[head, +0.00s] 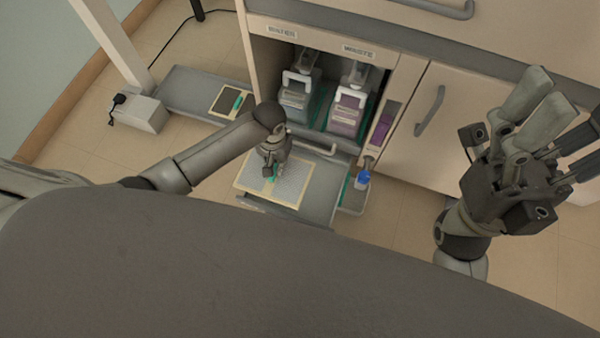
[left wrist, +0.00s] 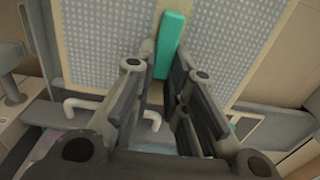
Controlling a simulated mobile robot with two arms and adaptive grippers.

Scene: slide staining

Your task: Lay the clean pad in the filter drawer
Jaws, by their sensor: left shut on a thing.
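The clean pad (head: 293,179) is pale grey and dotted, with a cream border and a teal grip strip. My left gripper (head: 271,174) is shut on the strip, and the fingers hide part of it. In the left wrist view, the teal strip (left wrist: 172,42) rises between the fingers, with dotted pad (left wrist: 228,45) on both sides. The pad lies over the pulled-out grey filter drawer (head: 325,193), covering much of it. I cannot tell whether it rests inside or hovers just above. My right gripper (head: 558,112) is open and empty, raised at the right.
A dark pad (head: 224,101) with a teal strip lies on a low grey tray (head: 183,88) at left. Two jugs, water (head: 296,102) and waste (head: 346,112), stand in the open cabinet. A blue-capped bottle (head: 363,176) stands in a narrow side holder right of the drawer.

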